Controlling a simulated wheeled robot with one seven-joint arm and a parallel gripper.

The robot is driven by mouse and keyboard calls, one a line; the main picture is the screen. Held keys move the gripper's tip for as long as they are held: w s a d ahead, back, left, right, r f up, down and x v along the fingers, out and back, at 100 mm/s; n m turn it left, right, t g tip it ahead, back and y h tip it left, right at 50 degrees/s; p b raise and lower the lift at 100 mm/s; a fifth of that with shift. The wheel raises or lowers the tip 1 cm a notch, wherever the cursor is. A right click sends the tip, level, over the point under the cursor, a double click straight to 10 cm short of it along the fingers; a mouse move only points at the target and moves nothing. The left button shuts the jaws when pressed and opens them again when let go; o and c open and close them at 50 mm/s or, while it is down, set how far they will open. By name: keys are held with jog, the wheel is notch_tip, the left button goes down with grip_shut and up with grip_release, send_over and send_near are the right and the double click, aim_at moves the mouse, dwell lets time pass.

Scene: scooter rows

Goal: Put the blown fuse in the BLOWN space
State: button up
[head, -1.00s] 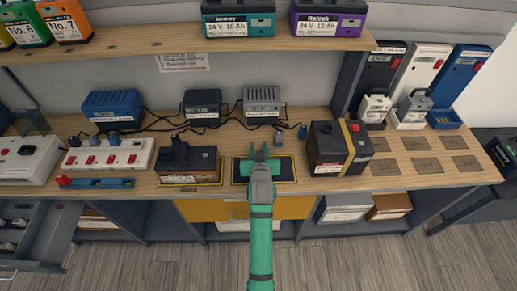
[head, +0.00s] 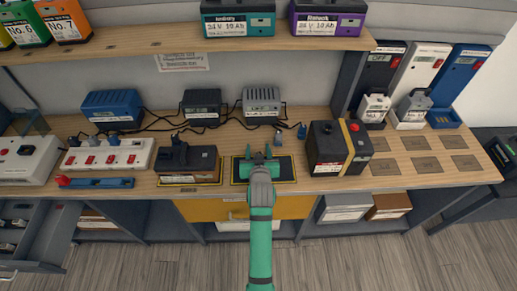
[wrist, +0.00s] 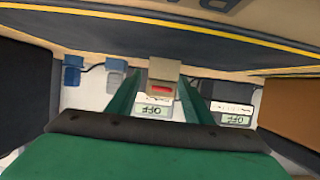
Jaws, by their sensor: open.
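My gripper (head: 259,156) is over the black mat (head: 285,170) with a yellow border at the middle of the bench front. In the wrist view its two green fingers (wrist: 158,97) are apart. A small tan block (wrist: 164,70) with a red mark shows between them, with a gap visible on each side. It may be the fuse, but I cannot tell for sure. In the head view my fingers cover that spot. I cannot read a BLOWN label in either view.
A black battery pack (head: 328,150) stands right of the mat and a dark device (head: 187,160) left of it. Chargers (head: 262,104) with cables line the back. Several brown plates (head: 424,167) lie at the right. An open drawer (head: 35,235) juts out at lower left.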

jog(key=v, duration=1.1)
jog(key=s+a+f, duration=0.1)
jog(key=s+f, duration=0.2)
jog(key=s, duration=0.7)
jog(key=s+a+f, duration=0.1)
jog(key=s+f, duration=0.3)
jog(key=s, duration=0.6)
jog(key=s+r, duration=0.3)
jog(key=s, duration=0.5)
jog(key=s+r+t, duration=0.1)
jog(key=s+r, duration=0.1)
jog(key=s, duration=0.7)
jog(key=shift+r+t, duration=0.3)
jog(key=shift+r, duration=0.1)
jog(key=shift+s+r, duration=0.15)
jog(key=shift+s, duration=0.05)
jog(key=c, duration=0.4)
